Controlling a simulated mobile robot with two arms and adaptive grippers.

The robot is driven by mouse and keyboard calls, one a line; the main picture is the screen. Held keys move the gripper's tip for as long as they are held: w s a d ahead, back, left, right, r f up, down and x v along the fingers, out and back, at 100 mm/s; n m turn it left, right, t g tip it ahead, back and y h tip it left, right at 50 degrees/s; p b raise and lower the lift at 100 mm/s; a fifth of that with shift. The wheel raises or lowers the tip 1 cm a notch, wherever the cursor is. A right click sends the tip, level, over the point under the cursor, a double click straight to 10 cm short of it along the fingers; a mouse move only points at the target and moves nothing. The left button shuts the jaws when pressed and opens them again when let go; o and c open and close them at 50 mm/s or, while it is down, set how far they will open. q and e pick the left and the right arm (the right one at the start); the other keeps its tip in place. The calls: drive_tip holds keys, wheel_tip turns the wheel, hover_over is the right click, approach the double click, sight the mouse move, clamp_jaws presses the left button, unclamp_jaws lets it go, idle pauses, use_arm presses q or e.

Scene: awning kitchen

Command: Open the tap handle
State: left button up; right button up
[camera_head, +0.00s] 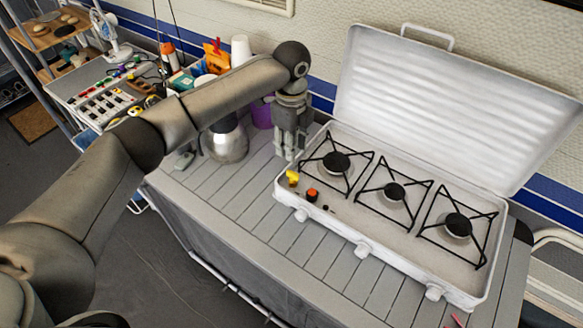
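No tap handle can be made out for certain. A white camping stove (350,225) with its lid up has three burners, white knobs along its front edge, and small yellow (292,178) and orange (312,195) parts at its left end. My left gripper (287,154) points down beside the stove's left end, between it and a silver kettle (226,143). Its fingers look close together, but the gap between them is not clear. I see nothing held in it. My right gripper is not in view.
Behind my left arm are a purple container (262,114), a white cup (240,50) and bottles. A cluttered side table (75,90) with a white fan (110,37) stands at left.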

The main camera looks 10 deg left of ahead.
sight(291, 172)
use_arm(q)
wheel_tip(291, 172, down, 10)
drive_tip(key=shift+r+p, duration=0.1)
drive_tip(key=shift+p, duration=1)
clamp_jaws()
